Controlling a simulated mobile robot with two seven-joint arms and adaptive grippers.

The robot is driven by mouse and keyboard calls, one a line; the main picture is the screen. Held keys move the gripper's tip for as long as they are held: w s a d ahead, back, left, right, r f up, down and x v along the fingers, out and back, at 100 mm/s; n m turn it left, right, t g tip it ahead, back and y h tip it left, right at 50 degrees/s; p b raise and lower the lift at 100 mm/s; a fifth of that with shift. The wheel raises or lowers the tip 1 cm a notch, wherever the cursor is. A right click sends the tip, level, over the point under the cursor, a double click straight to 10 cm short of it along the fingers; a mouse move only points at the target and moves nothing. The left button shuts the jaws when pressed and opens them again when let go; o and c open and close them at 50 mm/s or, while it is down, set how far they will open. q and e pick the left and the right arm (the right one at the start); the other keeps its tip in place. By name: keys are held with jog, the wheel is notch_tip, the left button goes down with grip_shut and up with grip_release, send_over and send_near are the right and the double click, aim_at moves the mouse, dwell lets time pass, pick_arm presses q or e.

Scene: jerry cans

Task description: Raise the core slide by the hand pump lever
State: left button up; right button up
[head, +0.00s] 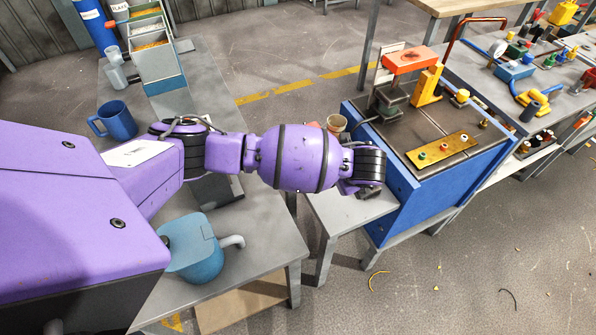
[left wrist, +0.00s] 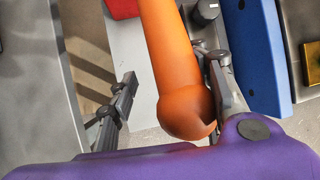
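In the left wrist view an orange lever (left wrist: 175,60) with a thick rounded end lies between the two fingers of my left gripper (left wrist: 172,68). The left finger stands clear of the lever; the right finger is close beside it, and I cannot tell whether it touches. My left gripper is open. In the head view my purple left arm reaches right, and its gripper (head: 368,192) is beside the blue machine (head: 425,190), mostly hidden by the wrist. The arm hides most of the lever there. An orange-red block (head: 408,60) with a yellow bracket (head: 427,86) stands on the machine. My right gripper is not in view.
A grey table (head: 262,235) at left holds a blue mug (head: 116,120), a teal can with a spout (head: 192,250) and parts bins (head: 155,55). A cluttered bench (head: 480,65) is at right. The floor at lower right is mostly open.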

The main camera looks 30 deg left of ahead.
pick_arm(q)
jog(key=v, duration=0.7)
jog(key=shift+s, duration=0.3)
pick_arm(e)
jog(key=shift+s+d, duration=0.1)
pick_arm(q)
notch_tip(320, 180, up, 9)
jog(key=s+p, duration=0.1)
jog(key=p, duration=0.5)
jog(key=shift+a, duration=0.25)
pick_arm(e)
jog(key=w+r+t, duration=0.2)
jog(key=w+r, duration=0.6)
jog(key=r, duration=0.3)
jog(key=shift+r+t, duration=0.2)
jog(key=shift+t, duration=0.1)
pick_arm(q)
jog(key=shift+s+f, duration=0.15)
jog(key=shift+s, duration=0.05)
